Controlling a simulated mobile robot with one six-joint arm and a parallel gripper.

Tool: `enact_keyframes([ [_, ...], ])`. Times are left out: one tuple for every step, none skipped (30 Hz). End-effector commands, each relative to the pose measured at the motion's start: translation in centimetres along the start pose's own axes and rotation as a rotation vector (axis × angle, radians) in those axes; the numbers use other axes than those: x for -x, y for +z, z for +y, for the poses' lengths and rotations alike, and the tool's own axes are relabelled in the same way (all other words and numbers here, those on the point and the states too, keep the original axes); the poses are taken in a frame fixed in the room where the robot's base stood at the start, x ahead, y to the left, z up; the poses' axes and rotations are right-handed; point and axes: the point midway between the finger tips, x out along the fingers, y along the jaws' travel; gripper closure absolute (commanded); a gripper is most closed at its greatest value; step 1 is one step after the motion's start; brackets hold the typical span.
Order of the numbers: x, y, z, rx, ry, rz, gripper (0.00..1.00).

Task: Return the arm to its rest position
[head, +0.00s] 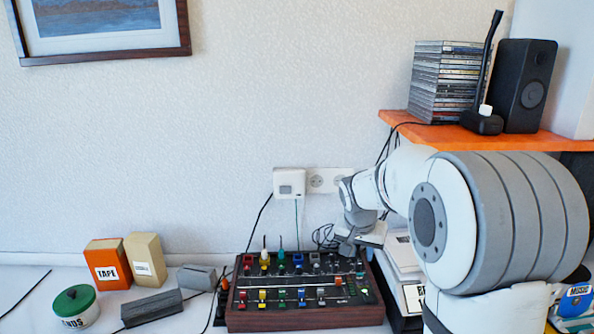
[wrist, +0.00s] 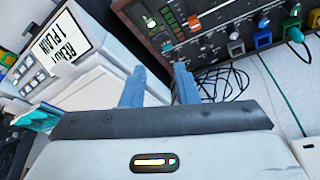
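My arm (head: 400,180) reaches from the right foreground toward the wall, its wrist beside the right end of the mixer (head: 305,319). My gripper (wrist: 159,68) shows two blue-grey fingers held apart in the wrist view, with nothing between them. In the head view the gripper is small and its fingers cannot be made out clearly. The mixer's corner (wrist: 150,45) lies just beyond the fingertips in the wrist view. A white device with a label (wrist: 68,38) is to the left of the fingers.
An orange shelf (head: 400,122) at right bears a stack of discs (head: 445,85) and a black speaker (head: 524,85). Loose black cables (wrist: 225,88) lie near the fingers. Boxes (head: 108,264) and a green-lidded tin (head: 75,308) stand at left.

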Motion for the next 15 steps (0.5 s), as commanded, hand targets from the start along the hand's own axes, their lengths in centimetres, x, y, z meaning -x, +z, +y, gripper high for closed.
enact_keyframes([
  [2.6,1.5,0.9,0.032,-0.01,-0.006,0.72],
  [3.6,2.6,1.4,0.055,-0.016,-0.014,0.72],
  [4.9,4.0,2.0,0.086,-0.023,-0.023,0.72],
  [5.8,5.1,2.5,0.108,-0.03,-0.03,0.72],
  [6.7,6.2,3.0,0.131,-0.035,-0.037,0.72],
  [7.8,7.7,3.6,0.16,-0.045,-0.045,0.72],
  [8.6,8.8,4.1,0.184,-0.052,-0.051,0.72],
  [9.3,10.0,4.5,0.206,-0.06,-0.058,0.72],
  [10.3,11.5,5.2,0.238,-0.07,-0.065,0.72],
  [10.9,12.7,5.6,0.26,-0.079,-0.07,0.72],
  [11.4,13.8,6.0,0.283,-0.087,-0.075,0.72],
  [12.1,15.3,6.6,0.312,-0.098,-0.082,0.72],
  [12.5,16.3,7.0,0.332,-0.106,-0.087,0.72],
  [12.8,17.3,7.3,0.351,-0.113,-0.091,0.72],
  [13.2,18.5,7.7,0.374,-0.123,-0.095,0.72],
])
